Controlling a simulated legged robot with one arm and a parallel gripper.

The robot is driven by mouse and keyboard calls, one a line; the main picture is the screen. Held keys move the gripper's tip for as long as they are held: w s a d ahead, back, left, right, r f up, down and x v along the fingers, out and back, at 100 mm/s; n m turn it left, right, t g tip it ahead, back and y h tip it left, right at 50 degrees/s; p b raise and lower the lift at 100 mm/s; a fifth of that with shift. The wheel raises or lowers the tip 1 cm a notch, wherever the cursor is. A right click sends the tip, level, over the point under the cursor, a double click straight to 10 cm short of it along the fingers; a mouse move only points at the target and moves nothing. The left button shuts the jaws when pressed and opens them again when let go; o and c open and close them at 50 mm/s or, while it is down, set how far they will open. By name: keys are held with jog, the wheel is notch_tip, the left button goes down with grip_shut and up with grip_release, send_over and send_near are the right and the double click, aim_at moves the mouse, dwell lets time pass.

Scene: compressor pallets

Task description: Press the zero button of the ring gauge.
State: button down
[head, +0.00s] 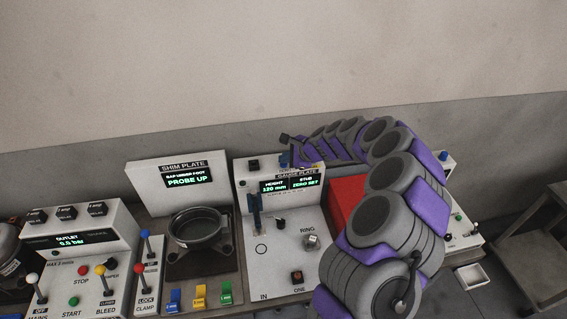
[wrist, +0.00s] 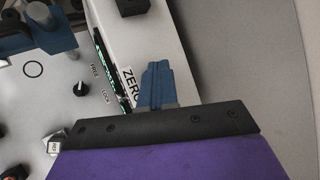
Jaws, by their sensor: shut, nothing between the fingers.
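The gauge plate (head: 273,254) is a white console with a raised back box. Its display (head: 289,185) reads height 120 mm and "ZERO SET". A metal ring (head: 311,242) sits beside the RING label on its face. My gripper (head: 285,160) is at the top of the back box. In the wrist view my gripper's blue fingers (wrist: 157,84) are shut together and empty, over the box's top edge beside a ZERO label (wrist: 129,88). The fingers partly cover the label. The zero button itself is not seen; the fingers may hide it. Contact cannot be told.
A dark button (wrist: 127,8) stands on the same box top, apart from the fingers. A blue upright slide (head: 255,214) rises from the plate. The shim plate station (head: 178,176) is at left. A red block (head: 346,199) stands right, partly behind my arm.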

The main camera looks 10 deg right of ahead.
aim_at(286, 165)
jog(key=shift+r, duration=0.1)
dwell(0.3)
jog(key=shift+r+p, duration=0.8)
jog(key=shift+p, duration=0.05)
notch_tip(286, 165, up, 5)
jog(key=p, duration=0.4)
dwell(0.6)
